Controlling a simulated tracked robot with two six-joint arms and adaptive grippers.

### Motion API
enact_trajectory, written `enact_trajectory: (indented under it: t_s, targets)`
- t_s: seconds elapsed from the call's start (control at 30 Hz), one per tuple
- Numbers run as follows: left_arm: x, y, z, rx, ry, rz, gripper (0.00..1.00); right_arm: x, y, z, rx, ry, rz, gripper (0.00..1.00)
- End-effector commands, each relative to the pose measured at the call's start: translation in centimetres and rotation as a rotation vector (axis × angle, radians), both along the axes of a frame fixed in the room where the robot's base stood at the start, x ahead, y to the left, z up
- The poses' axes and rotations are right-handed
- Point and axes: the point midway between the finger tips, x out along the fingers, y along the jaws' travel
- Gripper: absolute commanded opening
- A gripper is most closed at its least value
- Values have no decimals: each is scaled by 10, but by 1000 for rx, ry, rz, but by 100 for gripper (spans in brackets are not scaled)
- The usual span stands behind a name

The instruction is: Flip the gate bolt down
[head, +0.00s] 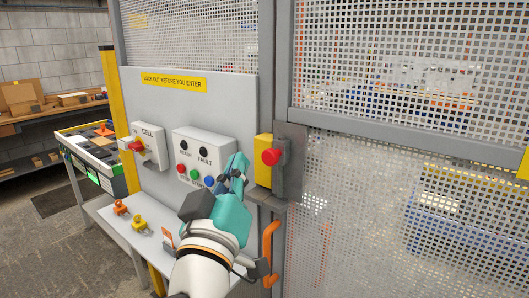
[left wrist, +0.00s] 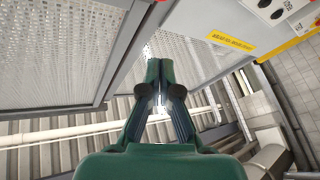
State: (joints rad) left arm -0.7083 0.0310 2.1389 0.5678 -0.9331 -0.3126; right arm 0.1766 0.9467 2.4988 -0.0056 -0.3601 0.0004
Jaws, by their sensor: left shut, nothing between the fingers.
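The gate bolt shows in the head view as a red knob (head: 271,157) on a yellow housing (head: 263,161) and grey plate, at the gate's left edge. Which way the bolt is set is hard to tell. The mesh gate (head: 400,60) appears shut against its post. My left gripper (head: 237,165) is shut and empty, raised just left of the yellow housing and apart from the red knob. It is in front of the control box. In the left wrist view the shut fingertips (left wrist: 160,72) point upward with nothing between them. My right gripper is in neither view.
The control box (head: 203,140) with lamps and buttons is close behind my left gripper. A red switch (head: 137,145) sits farther left. An orange handle (head: 270,245) hangs below the bolt.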

Motion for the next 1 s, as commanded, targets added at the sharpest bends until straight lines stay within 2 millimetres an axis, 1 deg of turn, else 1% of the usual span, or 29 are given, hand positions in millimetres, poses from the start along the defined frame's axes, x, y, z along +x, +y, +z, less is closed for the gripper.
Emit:
enact_trajectory:
  t_s: [0.17, 0.27, 0.67, 0.7, 0.8, 1.0]
  targets:
    - [10, -1, 4, 0, 2, 1, 0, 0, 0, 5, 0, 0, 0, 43]
    - [23, -3, 8, 3, 2, 3, 0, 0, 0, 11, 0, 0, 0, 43]
    - [97, -15, 33, 3, 3, 2, 0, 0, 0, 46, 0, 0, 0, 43]
    - [96, -20, 22, 5, 7, -2, 0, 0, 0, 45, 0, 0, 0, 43]
    - [91, -26, 9, 4, 4, -3, 0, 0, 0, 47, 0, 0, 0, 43]
    - [89, -32, -5, 2, 1, -1, 0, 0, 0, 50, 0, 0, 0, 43]
